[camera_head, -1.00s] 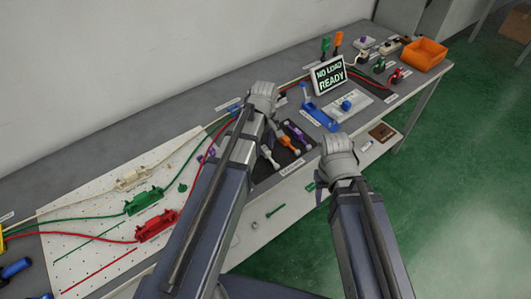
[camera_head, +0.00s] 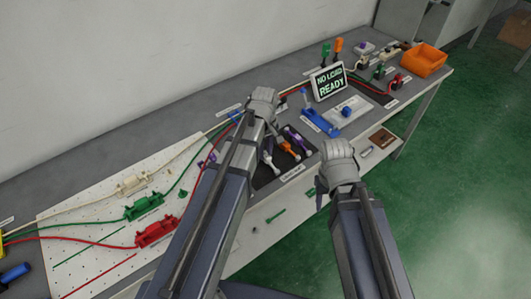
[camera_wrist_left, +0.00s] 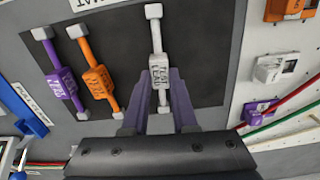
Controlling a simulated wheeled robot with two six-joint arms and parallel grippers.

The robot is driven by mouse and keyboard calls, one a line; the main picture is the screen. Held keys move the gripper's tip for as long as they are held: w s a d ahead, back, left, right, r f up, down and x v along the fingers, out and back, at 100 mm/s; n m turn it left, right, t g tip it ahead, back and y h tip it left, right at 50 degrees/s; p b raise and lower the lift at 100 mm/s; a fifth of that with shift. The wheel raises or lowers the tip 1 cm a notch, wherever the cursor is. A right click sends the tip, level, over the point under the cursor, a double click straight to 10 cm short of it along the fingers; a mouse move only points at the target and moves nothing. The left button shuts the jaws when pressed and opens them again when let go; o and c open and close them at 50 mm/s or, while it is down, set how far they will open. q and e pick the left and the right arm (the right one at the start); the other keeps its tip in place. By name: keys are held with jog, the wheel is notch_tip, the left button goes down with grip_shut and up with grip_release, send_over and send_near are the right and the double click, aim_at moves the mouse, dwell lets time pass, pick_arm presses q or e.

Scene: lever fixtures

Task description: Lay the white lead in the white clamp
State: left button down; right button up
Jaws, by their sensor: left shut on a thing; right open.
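The white lead (camera_head: 75,213) runs along the left of the bench to the white clamp (camera_head: 132,184) on the pegboard. It goes on up toward the back of the bench. I cannot tell whether it lies inside the clamp. In the left wrist view, my left gripper (camera_wrist_left: 162,95) is shut on a white labelled link (camera_wrist_left: 156,45) over a dark mat. Purple (camera_wrist_left: 60,80) and orange (camera_wrist_left: 97,78) links lie beside it. In the head view my left gripper's fingertips are hidden behind its arm. My right gripper (camera_head: 322,188) is open at the bench's front; its fingers are mostly hidden.
A green clamp (camera_head: 143,207) and a red clamp (camera_head: 156,231) with their leads sit near the white one. A "NO LOAD READY" screen (camera_head: 329,82), blue lever fixture (camera_head: 319,122) and orange bin (camera_head: 424,57) stand to the right.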

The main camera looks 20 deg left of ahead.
notch_tip(320, 180, up, 10)
jog(key=p, duration=0.9)
jog(key=shift+p, duration=0.35)
jog(key=shift+f, duration=0.1)
